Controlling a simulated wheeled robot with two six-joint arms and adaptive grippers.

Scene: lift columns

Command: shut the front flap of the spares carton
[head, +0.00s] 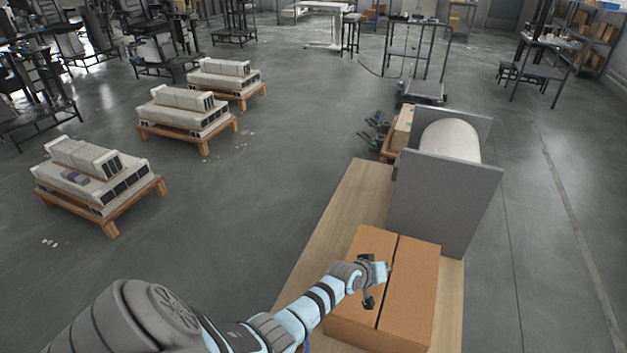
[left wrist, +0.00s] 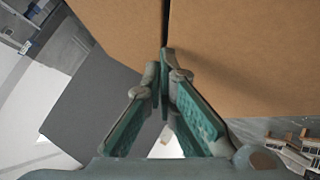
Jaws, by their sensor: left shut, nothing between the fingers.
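The brown spares carton (head: 410,290) stands on the wooden bench. Its two top flaps, a left one (head: 372,243) and a right one (head: 418,262), both look to lie flat, with a narrow dark seam between them. My left gripper (head: 381,273) is over the carton top at the seam, shut and empty. In the left wrist view the carton flaps (left wrist: 240,50) fill the top, and the fingertips (left wrist: 167,58) point at the dark seam. I cannot tell whether they touch the cardboard. My right gripper is not in view.
A grey panelled stand (head: 445,195) holding a pale roll (head: 450,138) is right behind the carton on the bench (head: 352,195). Pallets with stacked beige parts (head: 98,180) stand on the floor at left.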

